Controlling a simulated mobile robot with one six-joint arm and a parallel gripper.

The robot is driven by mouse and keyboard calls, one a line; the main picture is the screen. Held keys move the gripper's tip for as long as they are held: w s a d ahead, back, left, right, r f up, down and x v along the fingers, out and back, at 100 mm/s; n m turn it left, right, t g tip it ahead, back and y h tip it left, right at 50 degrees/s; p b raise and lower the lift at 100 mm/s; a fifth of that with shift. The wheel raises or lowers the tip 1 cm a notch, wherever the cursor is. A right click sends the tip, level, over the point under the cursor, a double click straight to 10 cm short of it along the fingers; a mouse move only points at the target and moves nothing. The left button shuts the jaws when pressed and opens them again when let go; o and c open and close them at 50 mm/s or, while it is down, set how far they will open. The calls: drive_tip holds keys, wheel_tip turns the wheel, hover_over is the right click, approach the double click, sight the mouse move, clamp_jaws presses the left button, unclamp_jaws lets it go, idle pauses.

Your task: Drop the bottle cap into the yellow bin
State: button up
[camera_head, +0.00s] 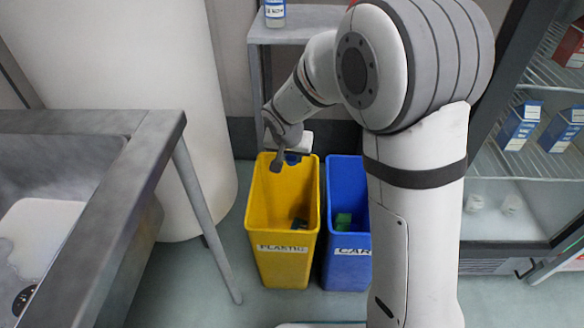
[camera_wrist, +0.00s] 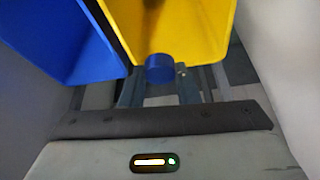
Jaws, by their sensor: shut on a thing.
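The yellow bin (camera_head: 283,273) stands on the floor, open at the top, with a label reading "PLASTIC" and a few dark items inside. My gripper (camera_head: 286,160) is at the bin's back rim, seemingly above its opening. It is shut on a blue bottle cap (camera_head: 292,158), which is small and partly hidden in the head view. In the wrist view, the round blue bottle cap (camera_wrist: 160,69) sits between the fingertips of my gripper (camera_wrist: 160,78), with the yellow bin's wall (camera_wrist: 180,25) just beyond it.
A blue bin (camera_head: 347,273) with something green inside stands right beside the yellow one, partly behind my arm. A metal sink table (camera_head: 150,150) is at the left. A grey stand (camera_head: 300,30) is behind, and a glass-front fridge (camera_head: 520,215) with boxes is at the right.

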sight(288, 160)
wheel_tip(288, 160, down, 6)
drive_tip(key=b, duration=0.3)
drive_tip(key=shift+a, duration=0.15)
drive_tip(key=o, duration=1)
drive_tip(key=p+v, duration=0.2)
drive_tip(key=v, duration=0.5)
drive_tip(key=shift+s+r+p, duration=0.2)
drive_tip(key=shift+r+p, duration=0.1)
drive_tip(key=shift+p, duration=0.05)
